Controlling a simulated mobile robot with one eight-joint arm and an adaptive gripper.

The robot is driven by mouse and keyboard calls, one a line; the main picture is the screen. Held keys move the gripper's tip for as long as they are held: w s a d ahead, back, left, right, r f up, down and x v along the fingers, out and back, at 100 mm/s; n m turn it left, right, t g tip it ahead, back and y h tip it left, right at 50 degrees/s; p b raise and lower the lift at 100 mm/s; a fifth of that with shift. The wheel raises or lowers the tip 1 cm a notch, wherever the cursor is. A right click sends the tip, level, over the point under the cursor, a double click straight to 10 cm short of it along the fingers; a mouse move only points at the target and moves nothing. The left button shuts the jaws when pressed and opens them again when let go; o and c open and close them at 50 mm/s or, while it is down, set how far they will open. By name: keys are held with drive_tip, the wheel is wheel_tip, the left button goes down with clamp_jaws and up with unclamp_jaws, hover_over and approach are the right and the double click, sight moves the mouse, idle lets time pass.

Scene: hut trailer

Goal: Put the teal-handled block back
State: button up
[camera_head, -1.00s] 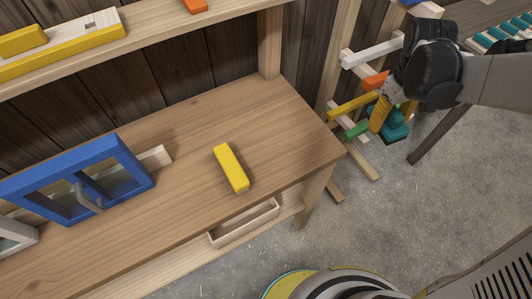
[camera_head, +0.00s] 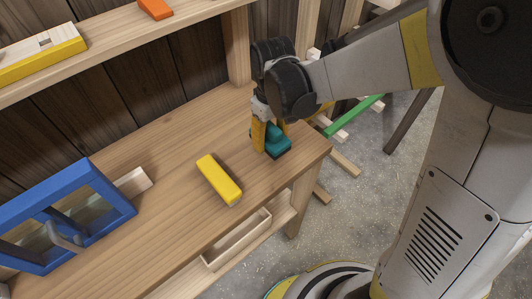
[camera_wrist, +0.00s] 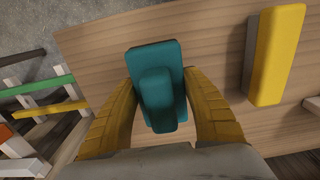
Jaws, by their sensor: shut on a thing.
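The teal-handled block (camera_head: 276,145) is at the right end of the wooden workbench (camera_head: 150,210). My gripper (camera_head: 270,138) is over that end of the bench, pointing down, with its yellow fingers at the block. In the wrist view the teal block (camera_wrist: 157,88) lies between the two fingers (camera_wrist: 160,108), which are shut on its raised handle. The block is at or just above the bench top; I cannot tell whether it touches. The fingers and wrist hide part of it in the head view.
A yellow block (camera_head: 219,179) lies on the bench to the left of my gripper. A blue frame (camera_head: 65,215) stands farther left. A shelf (camera_head: 120,30) runs above the back. A rack with coloured bars (camera_head: 355,115) stands right of the bench. An open tray (camera_head: 236,240) sits below.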

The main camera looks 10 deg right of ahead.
sight(266, 155)
drive_tip(key=shift+s+a+f, duration=0.2)
drive_tip(key=shift+a+f, duration=0.25)
drive_tip(key=shift+a, duration=0.1)
wheel_tip(266, 155, down, 4)
drive_tip(key=shift+b, duration=1.15)
drive_tip(key=shift+r, duration=0.15)
drive_tip(key=o, duration=1)
